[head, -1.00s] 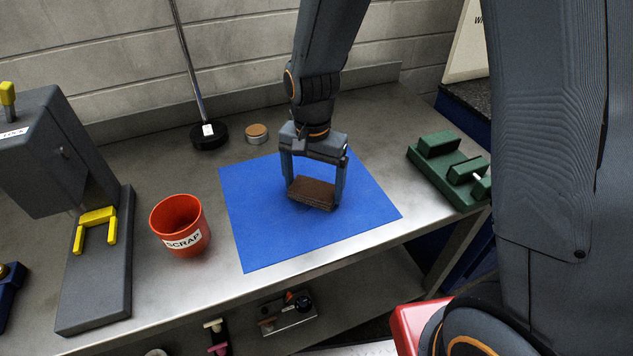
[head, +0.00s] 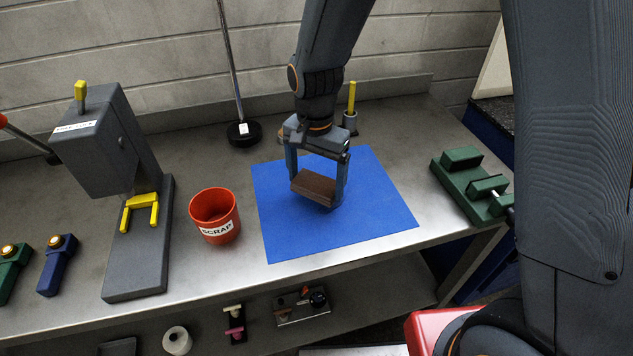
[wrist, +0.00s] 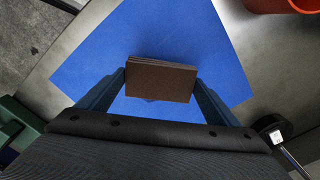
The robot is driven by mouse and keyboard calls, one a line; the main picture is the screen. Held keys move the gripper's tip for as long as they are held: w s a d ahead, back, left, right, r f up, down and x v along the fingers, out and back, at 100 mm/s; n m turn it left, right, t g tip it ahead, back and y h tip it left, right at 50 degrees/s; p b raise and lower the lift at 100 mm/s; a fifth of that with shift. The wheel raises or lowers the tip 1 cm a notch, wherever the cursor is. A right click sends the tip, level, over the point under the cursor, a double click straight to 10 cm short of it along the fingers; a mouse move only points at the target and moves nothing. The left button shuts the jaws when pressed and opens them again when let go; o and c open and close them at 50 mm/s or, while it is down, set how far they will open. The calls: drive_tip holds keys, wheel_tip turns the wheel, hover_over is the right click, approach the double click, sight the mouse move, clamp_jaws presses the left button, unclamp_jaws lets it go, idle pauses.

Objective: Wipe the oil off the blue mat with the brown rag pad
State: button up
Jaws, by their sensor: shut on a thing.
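The blue mat (head: 375,215) lies flat on the steel bench. It also fills much of the wrist view (wrist: 85,65). My gripper (head: 318,188) is over the mat's left-middle part and is shut on the brown rag pad (head: 313,186). The pad sits crosswise between the two fingers in the wrist view (wrist: 161,80). I cannot tell whether its underside touches the mat. No oil patch shows clearly; the mat under and behind the pad is hidden.
An orange-red SCRAP cup (head: 215,217) stands just left of the mat. A grey press with a yellow fork (head: 140,205) is farther left. A green fixture (head: 470,185) is at the right. A black-based post (head: 243,133) and a yellow-handled item (head: 351,108) stand behind.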

sight(315, 183)
drive_tip(key=shift+r+p, duration=1.25)
drive_tip(key=shift+r, duration=0.55)
